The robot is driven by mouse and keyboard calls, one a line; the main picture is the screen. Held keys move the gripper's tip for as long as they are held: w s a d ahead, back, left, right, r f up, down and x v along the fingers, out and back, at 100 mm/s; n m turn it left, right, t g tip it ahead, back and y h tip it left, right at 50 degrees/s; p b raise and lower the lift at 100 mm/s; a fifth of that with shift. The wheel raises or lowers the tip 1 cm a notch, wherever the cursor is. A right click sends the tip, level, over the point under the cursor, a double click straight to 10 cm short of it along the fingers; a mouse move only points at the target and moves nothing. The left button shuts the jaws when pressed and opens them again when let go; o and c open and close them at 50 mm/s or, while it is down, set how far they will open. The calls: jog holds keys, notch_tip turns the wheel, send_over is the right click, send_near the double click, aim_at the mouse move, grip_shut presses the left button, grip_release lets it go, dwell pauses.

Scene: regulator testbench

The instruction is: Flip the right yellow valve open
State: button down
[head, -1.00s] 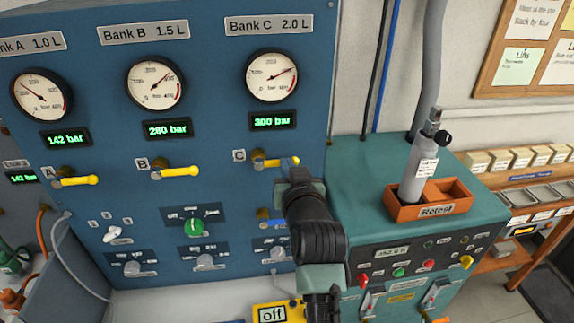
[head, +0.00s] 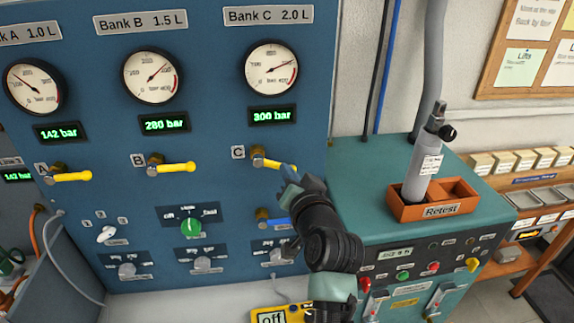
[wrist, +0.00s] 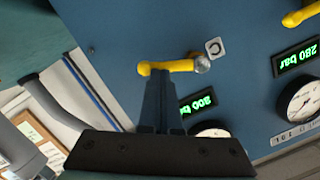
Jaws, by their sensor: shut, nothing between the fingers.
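The right yellow valve (head: 273,162), marked C, is on the blue panel below the Bank C gauge. Its lever points right and slopes slightly down in the head view. It also shows in the wrist view (wrist: 180,66), where the picture is upside down. My gripper (head: 288,172) is shut and empty, at the free end of the lever. In the wrist view the fingers (wrist: 162,78) reach the lever near its free end and seem to touch it. In the head view the gripper partly covers the lever's tip.
Yellow valves B (head: 172,168) and A (head: 70,177) point right, about level. A blue valve handle (head: 272,222) sits below valve C, partly behind my arm. A teal cabinet (head: 360,180) with an orange Retest tray (head: 440,210) and grey cylinder (head: 422,170) stands at right.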

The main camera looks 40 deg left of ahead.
jog(key=f+m+b, duration=0.1)
jog(key=m, duration=0.2)
jog(key=s+a+f+m+y+b, duration=0.1)
jog(key=m, duration=0.2)
jog(key=s+a+f+m+y, duration=0.1)
jog(key=f+m, duration=0.1)
jog(key=m, duration=0.1)
jog(key=shift+s+b, duration=0.15)
jog(key=shift+b, duration=0.25)
dwell(0.4)
